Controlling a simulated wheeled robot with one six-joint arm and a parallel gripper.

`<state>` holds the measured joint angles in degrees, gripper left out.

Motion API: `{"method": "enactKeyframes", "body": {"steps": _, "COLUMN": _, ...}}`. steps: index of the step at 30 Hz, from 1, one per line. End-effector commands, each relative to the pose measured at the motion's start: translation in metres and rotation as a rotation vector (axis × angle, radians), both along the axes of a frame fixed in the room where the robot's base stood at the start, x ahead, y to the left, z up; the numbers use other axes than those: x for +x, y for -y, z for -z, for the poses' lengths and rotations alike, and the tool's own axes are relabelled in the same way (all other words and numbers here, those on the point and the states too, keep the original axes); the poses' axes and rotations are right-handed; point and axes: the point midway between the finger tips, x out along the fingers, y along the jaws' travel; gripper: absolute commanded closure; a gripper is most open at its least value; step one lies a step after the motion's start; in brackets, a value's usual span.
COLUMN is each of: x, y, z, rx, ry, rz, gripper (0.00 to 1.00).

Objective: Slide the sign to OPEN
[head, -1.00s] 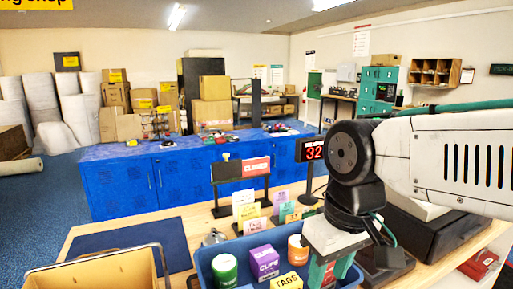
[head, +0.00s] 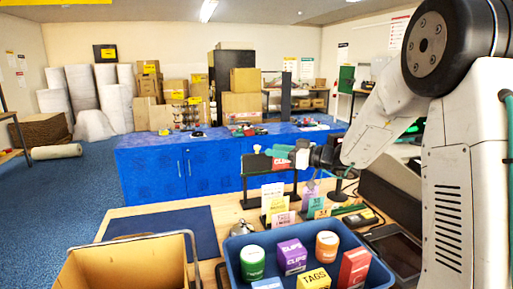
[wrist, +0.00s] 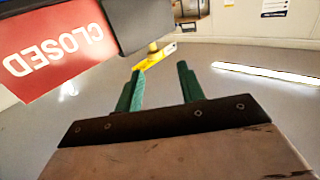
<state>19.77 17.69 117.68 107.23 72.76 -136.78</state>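The sign stands on a dark frame on the counter, with a red CLOSED panel (head: 281,165) showing beside a dark cover (head: 257,164). A small pale yellow knob (head: 257,149) stands on top of the cover. In the wrist view the red CLOSED panel (wrist: 60,48) is at upper left, tilted, with the dark cover (wrist: 145,22) and yellow knob (wrist: 153,47) beside it. My gripper (head: 280,152) is at the sign's top, to the right of the knob, partly hiding the panel. Its two green fingers (wrist: 160,78) are apart and empty, with the knob beyond their tips.
Coloured cards (head: 273,203) stand in front of the sign. A blue bin (head: 234,262) of small boxes and tins is nearer, with a carton (head: 115,272) to its left. A blue mat (head: 165,226) lies clear on the counter. A display stand is partly hidden behind my arm.

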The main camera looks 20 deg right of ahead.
Motion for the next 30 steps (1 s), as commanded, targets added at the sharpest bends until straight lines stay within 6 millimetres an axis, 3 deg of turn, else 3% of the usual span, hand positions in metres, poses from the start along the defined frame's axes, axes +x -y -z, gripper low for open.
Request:
{"method": "enactKeyframes", "body": {"steps": 4, "x": 0.013, "y": -0.002, "z": 0.002, "rx": -0.005, "ry": 0.025, "rz": 0.019, "gripper": 0.61}}
{"method": "enactKeyframes", "body": {"steps": 15, "x": 0.052, "y": -0.043, "z": 0.002, "rx": -0.005, "ry": 0.022, "rz": 0.016, "gripper": 0.61}}
{"method": "enactKeyframes", "body": {"steps": 28, "x": 0.06, "y": -0.051, "z": 0.001, "rx": -0.005, "ry": 0.022, "rz": 0.018, "gripper": 0.61}}
{"method": "enactKeyframes", "body": {"steps": 30, "x": 0.06, "y": -0.051, "z": 0.001, "rx": -0.005, "ry": 0.022, "rz": 0.018, "gripper": 0.81}}
